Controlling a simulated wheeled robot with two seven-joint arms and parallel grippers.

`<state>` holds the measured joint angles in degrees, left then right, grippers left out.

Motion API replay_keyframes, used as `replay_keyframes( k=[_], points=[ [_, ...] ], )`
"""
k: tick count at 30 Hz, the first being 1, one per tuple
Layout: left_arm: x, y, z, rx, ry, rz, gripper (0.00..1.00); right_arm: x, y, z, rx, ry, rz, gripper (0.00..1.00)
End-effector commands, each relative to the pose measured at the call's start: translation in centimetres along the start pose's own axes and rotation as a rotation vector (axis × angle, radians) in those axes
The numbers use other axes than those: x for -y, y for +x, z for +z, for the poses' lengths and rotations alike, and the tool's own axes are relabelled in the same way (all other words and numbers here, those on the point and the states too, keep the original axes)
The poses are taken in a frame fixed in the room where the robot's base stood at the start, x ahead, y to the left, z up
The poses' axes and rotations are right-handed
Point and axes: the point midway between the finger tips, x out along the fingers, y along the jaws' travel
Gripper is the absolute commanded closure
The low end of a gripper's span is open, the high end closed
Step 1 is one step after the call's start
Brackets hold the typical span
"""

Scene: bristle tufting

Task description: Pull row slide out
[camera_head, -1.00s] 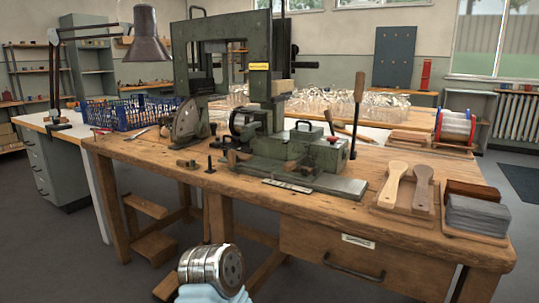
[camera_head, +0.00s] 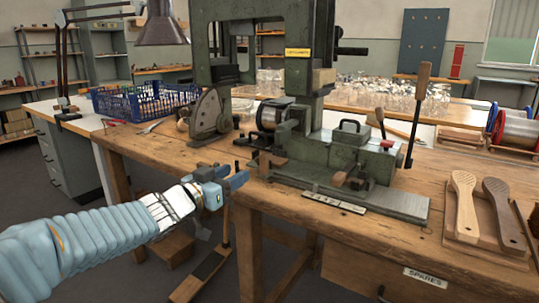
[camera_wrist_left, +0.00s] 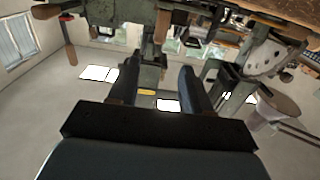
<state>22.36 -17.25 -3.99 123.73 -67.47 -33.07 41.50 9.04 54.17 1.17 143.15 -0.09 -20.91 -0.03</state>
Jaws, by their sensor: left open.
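The green tufting machine (camera_head: 298,105) stands on the wooden bench. I cannot tell for sure which part is the row slide. My left gripper (camera_head: 238,177) is at the bench's front edge, left of the machine bed, apart from both knobs and empty. In the left wrist view its two fingers (camera_wrist_left: 158,90) are spread, with the machine, upside down, beyond them. My right gripper is not in view.
A tall lever with a wooden grip (camera_head: 421,80) rises right of the bed. A label strip (camera_head: 334,203) lies in front. Brush handles on a wooden tray (camera_head: 462,230) sit at the right. A blue crate (camera_head: 145,100) stands at the left. The front bench strip is mostly clear.

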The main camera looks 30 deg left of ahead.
Motion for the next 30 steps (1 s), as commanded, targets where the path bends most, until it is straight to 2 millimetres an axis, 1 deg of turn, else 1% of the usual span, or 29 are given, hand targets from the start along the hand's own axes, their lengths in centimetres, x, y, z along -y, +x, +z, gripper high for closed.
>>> replay_keyframes(
  k=[2, 5, 12, 15, 18, 23, 30],
  points=[
    [0.0, 0.8, -0.1, -0.003, 0.005, 0.001, 0.51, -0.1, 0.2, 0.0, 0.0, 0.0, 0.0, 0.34],
    [0.0, 2.6, 0.1, 0.0, 0.001, 0.003, 0.51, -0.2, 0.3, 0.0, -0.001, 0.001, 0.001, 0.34],
    [-0.1, 8.3, 0.1, 0.0, 0.001, 0.003, 0.51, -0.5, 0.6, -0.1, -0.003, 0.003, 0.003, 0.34],
    [-0.1, 10.3, 0.0, -0.001, 0.001, 0.003, 0.51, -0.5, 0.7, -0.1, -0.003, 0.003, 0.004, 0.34],
    [0.0, 11.8, 0.0, -0.001, 0.001, 0.002, 0.51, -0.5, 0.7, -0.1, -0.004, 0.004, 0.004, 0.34],
    [-0.1, 13.2, 0.0, 0.0, 0.002, 0.001, 0.51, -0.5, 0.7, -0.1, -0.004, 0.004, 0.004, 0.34],
    [0.0, 13.4, -0.1, -0.001, 0.003, 0.0, 0.51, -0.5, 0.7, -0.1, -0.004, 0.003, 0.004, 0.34]
  ],
)
